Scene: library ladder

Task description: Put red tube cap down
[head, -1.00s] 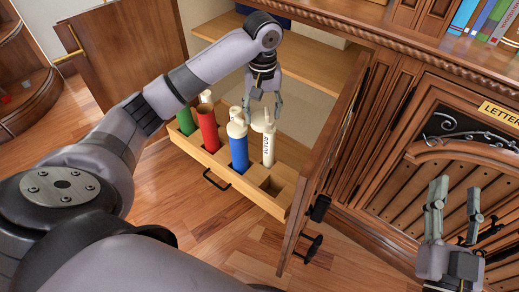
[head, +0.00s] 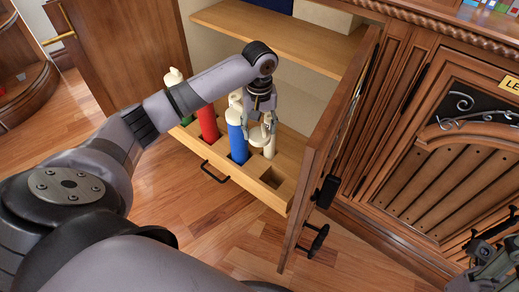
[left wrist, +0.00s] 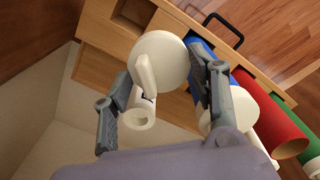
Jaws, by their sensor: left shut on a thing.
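My left gripper (head: 262,112) is shut on a white cap, the red tube cap (left wrist: 165,58), a round disc with a raised handle. It holds the cap low over the drawer, between the blue tube (head: 237,143) and the white tube (head: 270,147). I cannot tell whether the cap touches anything. The red tube (head: 208,124) stands in the drawer, and its end looks open in the left wrist view (left wrist: 275,128). The blue tube has a white cap (left wrist: 236,108). My right gripper (head: 492,240) is open and empty at the right edge, partly cut off.
The wooden drawer (head: 222,166) has square holes, with an empty one (head: 271,178) at its right end. A green tube (left wrist: 311,163) stands beyond the red one. The open cabinet door (head: 318,165) stands close on the right. A shelf (head: 285,38) is above and behind.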

